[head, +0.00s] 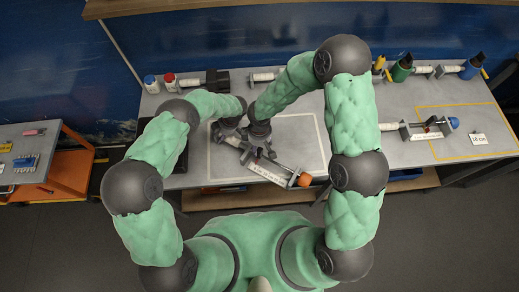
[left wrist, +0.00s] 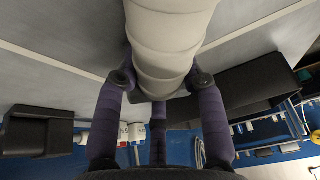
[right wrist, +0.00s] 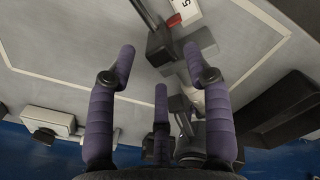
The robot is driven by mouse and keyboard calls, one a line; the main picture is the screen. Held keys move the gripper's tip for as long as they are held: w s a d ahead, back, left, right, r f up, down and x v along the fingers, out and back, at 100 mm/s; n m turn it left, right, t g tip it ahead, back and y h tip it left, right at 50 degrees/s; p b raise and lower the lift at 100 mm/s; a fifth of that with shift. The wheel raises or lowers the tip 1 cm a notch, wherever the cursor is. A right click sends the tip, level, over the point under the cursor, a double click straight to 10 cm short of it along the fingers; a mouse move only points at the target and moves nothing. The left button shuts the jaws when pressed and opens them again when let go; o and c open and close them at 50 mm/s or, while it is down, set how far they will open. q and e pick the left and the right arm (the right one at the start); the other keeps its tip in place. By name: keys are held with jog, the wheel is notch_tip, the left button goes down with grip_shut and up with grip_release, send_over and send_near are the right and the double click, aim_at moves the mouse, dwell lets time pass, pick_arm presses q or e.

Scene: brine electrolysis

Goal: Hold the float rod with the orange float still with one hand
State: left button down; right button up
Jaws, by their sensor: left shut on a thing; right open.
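The orange float (head: 305,180) is at the lower right end of a slanted assembly with a white scale strip (head: 266,172), on the grey bench inside a pale outline. A thin rod runs near the strip; its upper part is hard to make out. My left gripper (head: 231,136) is shut on a thick white cylinder (left wrist: 168,45) at the assembly's upper left. My right gripper (head: 263,142) is open beside it, above the upper end of the assembly.
A similar white cylinder assembly (head: 425,130) with a blue end lies at the right, beside a "10 cm" card (head: 478,139). Green (head: 402,68) and blue (head: 471,70) holders stand at the back right. Red and blue-capped bottles (head: 160,83) stand at the back left.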

aim_at(260, 150)
jog(key=shift+f, duration=2.1)
grip_shut()
